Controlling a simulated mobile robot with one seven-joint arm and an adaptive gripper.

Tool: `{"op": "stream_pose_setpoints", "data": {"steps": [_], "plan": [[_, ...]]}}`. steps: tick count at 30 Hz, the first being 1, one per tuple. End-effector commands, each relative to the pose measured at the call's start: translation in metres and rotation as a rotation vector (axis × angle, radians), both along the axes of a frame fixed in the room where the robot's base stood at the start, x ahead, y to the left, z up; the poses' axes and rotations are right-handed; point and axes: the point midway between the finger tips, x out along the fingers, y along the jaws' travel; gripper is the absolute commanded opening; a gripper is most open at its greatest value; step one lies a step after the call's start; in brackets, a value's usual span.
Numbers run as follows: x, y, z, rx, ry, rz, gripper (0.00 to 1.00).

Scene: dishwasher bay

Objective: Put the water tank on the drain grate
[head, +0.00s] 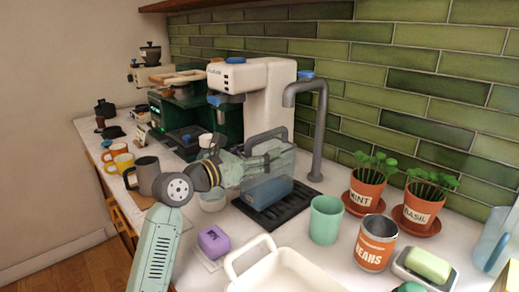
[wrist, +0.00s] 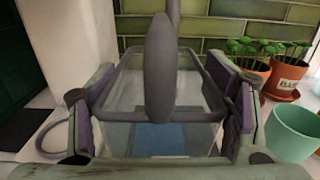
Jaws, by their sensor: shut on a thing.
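The water tank (head: 276,188) is a clear box with a grey rim, a grey arched handle and blue water inside. It is upright, over the black drain grate (head: 297,204) below the grey tap. Its base is at or just above the slats; I cannot tell whether it touches. My gripper (head: 258,163) is shut on the tank, reaching in from the left. In the wrist view my gripper (wrist: 163,118) has a purple-padded finger on each side of the tank (wrist: 160,139). The tank hides much of the grate.
The grey tap (head: 321,130) rises behind the grate, beside a white machine (head: 252,78). A green cup (head: 325,219), a beans can (head: 375,243) and potted herbs (head: 366,187) stand to the right. A purple block (head: 213,241) and white basin (head: 275,270) are in front.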

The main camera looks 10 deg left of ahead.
Motion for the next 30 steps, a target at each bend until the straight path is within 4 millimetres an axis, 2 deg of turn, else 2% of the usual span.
{"op": "stream_pose_setpoints", "data": {"steps": [10, 11, 12, 14, 26, 30], "plan": [[-0.001, 0.000, -0.002, -0.001, -0.005, 0.001, 0.09], [0.000, 0.000, -0.003, 0.000, 0.000, 0.000, 0.72], [0.000, 0.000, -0.003, 0.000, 0.000, 0.000, 0.75], [0.000, 0.000, -0.003, 0.000, 0.000, 0.000, 0.79], [0.000, 0.000, 0.003, 0.000, 0.000, 0.000, 0.79], [-0.018, 0.014, -0.005, 0.001, -0.002, 0.004, 0.79]]}}
